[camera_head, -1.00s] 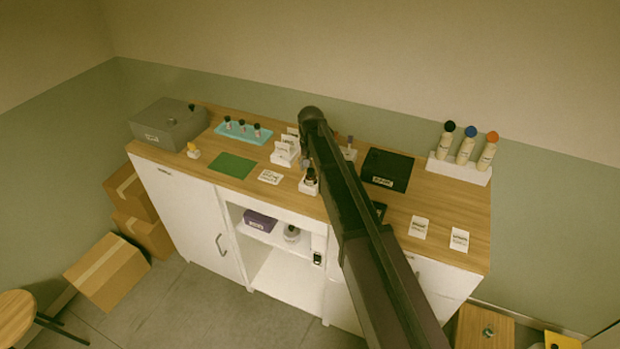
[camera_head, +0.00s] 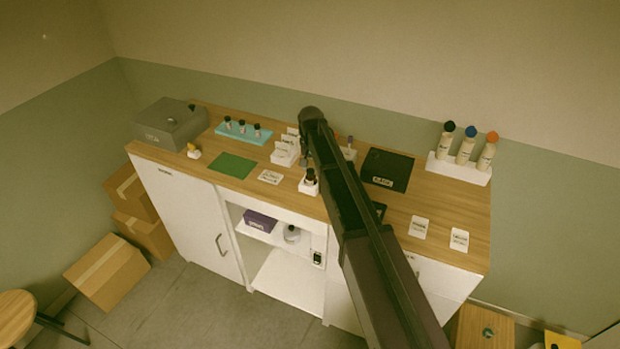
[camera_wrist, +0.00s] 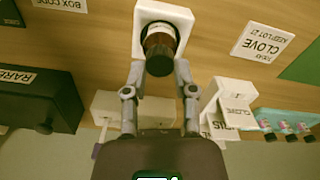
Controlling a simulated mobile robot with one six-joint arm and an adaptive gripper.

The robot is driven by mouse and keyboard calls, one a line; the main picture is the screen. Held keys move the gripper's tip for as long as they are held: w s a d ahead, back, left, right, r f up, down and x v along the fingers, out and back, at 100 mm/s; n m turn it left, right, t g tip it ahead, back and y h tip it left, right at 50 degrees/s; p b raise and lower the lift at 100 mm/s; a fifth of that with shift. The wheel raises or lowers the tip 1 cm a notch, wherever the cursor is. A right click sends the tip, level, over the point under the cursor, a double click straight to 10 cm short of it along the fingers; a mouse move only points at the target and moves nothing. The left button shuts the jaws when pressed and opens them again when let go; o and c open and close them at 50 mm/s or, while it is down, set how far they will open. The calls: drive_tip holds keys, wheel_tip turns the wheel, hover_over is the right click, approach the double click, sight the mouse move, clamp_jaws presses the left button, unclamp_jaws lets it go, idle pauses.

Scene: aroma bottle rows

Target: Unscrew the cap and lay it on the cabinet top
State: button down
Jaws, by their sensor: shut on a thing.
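A small brown bottle (camera_wrist: 160,30) with a white label stands in a white square holder (camera_wrist: 183,17) on the wooden cabinet top (camera_head: 230,190). Its dark cap (camera_wrist: 159,60) points toward the wrist camera. My gripper (camera_wrist: 160,70) has one finger on either side of the cap and is shut on it. In the head view the bottle (camera_head: 310,179) stands near the cabinet's front edge, and my arm hides part of the area behind it. The cap appears to be on the bottle; I cannot tell how far it is turned.
A green mat (camera_head: 232,166) and a CLOVE card (camera_head: 270,177) lie left of the bottle. White card blocks (camera_head: 285,152) stand behind it. A black box (camera_head: 387,169) is to the right. A teal tray (camera_head: 243,132) holds small bottles. Bare wood lies between these.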

drive_tip(key=shift+n, duration=0.3)
drive_tip(key=n, duration=1.3)
drive_tip(key=shift+n, duration=2.4)
drive_tip(key=shift+c, duration=2.4)
unclamp_jaws()
drive_tip(key=shift+w, duration=0.1)
